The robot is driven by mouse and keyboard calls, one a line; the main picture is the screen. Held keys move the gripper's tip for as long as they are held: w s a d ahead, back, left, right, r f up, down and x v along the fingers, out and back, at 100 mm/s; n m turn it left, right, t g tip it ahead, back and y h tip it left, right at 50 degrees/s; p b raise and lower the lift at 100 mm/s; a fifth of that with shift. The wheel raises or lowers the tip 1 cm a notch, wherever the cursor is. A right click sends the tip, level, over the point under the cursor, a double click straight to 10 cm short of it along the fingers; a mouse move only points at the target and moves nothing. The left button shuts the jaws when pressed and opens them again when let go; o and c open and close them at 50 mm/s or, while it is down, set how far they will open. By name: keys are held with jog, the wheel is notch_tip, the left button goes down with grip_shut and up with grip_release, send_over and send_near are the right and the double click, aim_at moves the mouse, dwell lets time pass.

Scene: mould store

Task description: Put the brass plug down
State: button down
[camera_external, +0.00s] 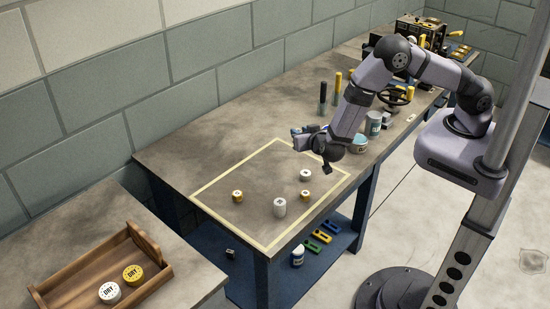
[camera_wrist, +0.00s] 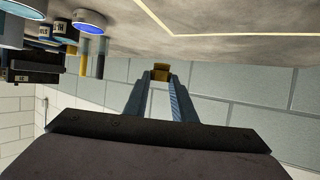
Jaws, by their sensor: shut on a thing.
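My gripper (camera_external: 298,137) is at the back right part of the taped area on the bench, reaching sideways to the left. In the wrist view, its fingers (camera_wrist: 161,78) are shut on a small brass plug (camera_wrist: 161,68) at their tips. The held plug is hard to make out in the external view. Two other small brass pieces stand inside the tape, one on the left (camera_external: 237,195) and one on the right (camera_external: 305,194).
Yellow tape (camera_external: 226,220) outlines an area on the bench (camera_external: 190,150). A steel cylinder (camera_external: 279,208) and a short pale piece (camera_external: 306,175) stand inside it. Cups (camera_external: 374,122) and yellow-handled tools (camera_external: 338,82) stand farther back. A wooden tray (camera_external: 75,280) holds two "DRY" discs.

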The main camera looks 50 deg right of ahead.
jog(key=w+a+r+n+y+b, duration=0.35)
jog(key=w+a+n+y, duration=0.3)
jog(key=a, duration=0.35)
jog(key=w+a+r+n+y+b, duration=0.35)
jog(key=w+a+n+y, duration=0.35)
jog(key=a, duration=0.4)
jog(key=n+g+y+b, duration=0.5)
send_over(240, 178)
notch_tip(240, 178, down, 7)
jog(key=shift+f, duration=4.85)
jog(key=shift+f, duration=0.1)
